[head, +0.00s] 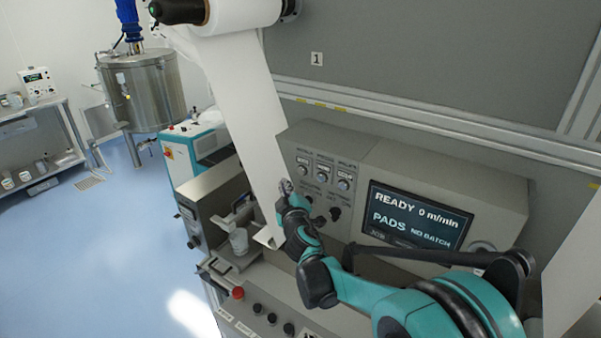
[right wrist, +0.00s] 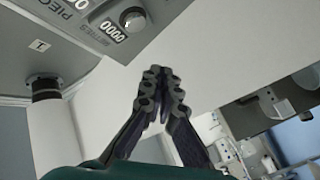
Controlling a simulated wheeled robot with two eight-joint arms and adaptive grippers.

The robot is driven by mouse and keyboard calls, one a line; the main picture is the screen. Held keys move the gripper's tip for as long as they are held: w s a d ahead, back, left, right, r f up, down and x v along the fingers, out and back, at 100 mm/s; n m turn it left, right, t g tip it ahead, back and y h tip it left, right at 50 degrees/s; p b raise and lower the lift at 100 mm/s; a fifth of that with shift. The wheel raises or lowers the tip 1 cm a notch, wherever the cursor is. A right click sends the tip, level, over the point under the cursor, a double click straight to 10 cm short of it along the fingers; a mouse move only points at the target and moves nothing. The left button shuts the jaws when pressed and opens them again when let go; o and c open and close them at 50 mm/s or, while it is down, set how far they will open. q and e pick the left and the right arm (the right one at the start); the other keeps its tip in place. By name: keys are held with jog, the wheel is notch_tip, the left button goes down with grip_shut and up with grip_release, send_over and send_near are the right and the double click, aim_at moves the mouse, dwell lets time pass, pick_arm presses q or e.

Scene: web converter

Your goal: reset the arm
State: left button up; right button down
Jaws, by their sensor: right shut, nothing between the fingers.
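My right arm (head: 380,295) reaches in from the lower right in the head view. Its gripper (head: 286,188) is in front of the grey control box (head: 375,150), close to the white web (head: 245,110) that hangs from the roll. In the right wrist view the gripper's fingers (right wrist: 160,78) are together and empty. They point towards the white web (right wrist: 210,50), with a counter dial (right wrist: 133,20) of the control box above them. I cannot tell whether the fingertips touch the web. My left gripper is not in view.
A screen (head: 415,217) reads READY 0 m/min, PADS NO BATCH. Below is a ledge with a red button (head: 238,293) and black knobs. A small white container (head: 239,241) stands left of the arm. A steel tank (head: 145,90) and shelf are farther left; blue floor lies open there.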

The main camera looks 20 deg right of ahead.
jog(key=s+d+f+m+g+h+b, duration=0.2)
jog(key=s+d+f+m+g+b, duration=0.15)
jog(key=s, duration=0.45)
jog(key=s+a+f+m+g+y+b, duration=0.2)
jog(key=s+f, duration=0.6)
jog(key=s, duration=0.5)
jog(key=s+a+f+m+g+y+b, duration=0.1)
jog(key=s+a+f+m+g+b, duration=0.2)
jog(key=s+f, duration=0.6)
jog(key=s+g, duration=0.1)
jog(key=s, duration=0.4)
jog(key=shift+y, duration=0.4)
jog(key=shift+a+f+g, duration=0.1)
jog(key=shift+g, duration=0.15)
